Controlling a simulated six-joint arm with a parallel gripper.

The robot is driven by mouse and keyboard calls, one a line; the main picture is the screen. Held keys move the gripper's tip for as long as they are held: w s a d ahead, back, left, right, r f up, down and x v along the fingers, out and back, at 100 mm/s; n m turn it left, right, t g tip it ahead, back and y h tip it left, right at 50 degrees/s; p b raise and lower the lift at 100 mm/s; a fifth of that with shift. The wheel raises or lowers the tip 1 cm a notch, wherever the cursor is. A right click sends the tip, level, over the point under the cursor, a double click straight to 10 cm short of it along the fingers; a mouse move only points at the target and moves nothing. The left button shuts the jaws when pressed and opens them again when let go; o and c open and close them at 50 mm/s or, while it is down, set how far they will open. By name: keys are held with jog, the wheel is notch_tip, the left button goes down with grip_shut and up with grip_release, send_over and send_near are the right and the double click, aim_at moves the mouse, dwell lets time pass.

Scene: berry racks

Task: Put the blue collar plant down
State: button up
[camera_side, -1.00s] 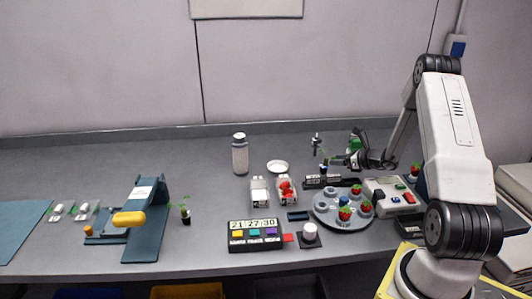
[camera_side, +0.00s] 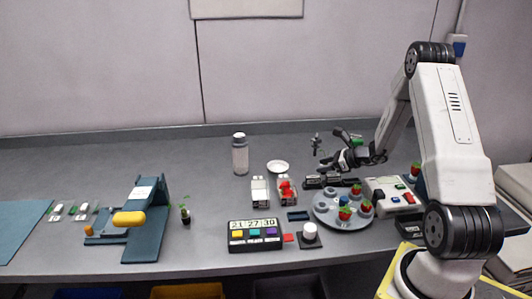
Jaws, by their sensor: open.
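My gripper (camera_side: 324,165) is open, low over the black rack (camera_side: 313,184) at the back of the work area, left of my wrist. Its dark fingers cover what stands at the rack, so I cannot tell whether a plant is between them. A small blue patch (camera_side: 344,200) shows among the plants on the round grey tray (camera_side: 325,215), but I cannot make out for certain which plant has the blue collar. Red and green plants (camera_side: 357,188) stand on the tray, apart from my gripper.
A white dish (camera_side: 278,167), a grey bottle (camera_side: 240,155) and two small white racks (camera_side: 260,190) stand to the left. A timer box (camera_side: 255,235) is in front. A control box (camera_side: 392,195) is right of the tray. The bench's back left is clear.

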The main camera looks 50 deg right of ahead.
jog(key=a+n+g+y, duration=0.1)
jog(key=a+n, duration=0.1)
jog(key=a, duration=0.1)
jog(key=a+r+n+g+y, duration=0.1)
jog(key=a+n, duration=0.1)
jog(key=a, duration=0.2)
jog(key=a+n+g, duration=0.1)
jog(key=a+n, duration=0.1)
jog(key=a, duration=0.2)
jog(key=shift+w+a+r+n+g+y, duration=0.1)
jog(key=shift+a+r+n+g+y, duration=0.1)
jog(key=shift+n+g+y, duration=0.2)
jog(key=s+a+r+n+g+h, duration=0.2)
jog(key=s+a+n, duration=0.3)
jog(key=a+n, duration=0.4)
jog(key=s+a+r+n+g+h, duration=0.3)
jog(key=s+a+n, duration=0.2)
jog(key=a+n, duration=0.5)
jog(key=shift+s+a+r+n, duration=0.2)
jog(key=shift+s+r+n, duration=0.1)
jog(key=shift+n, duration=2.8)
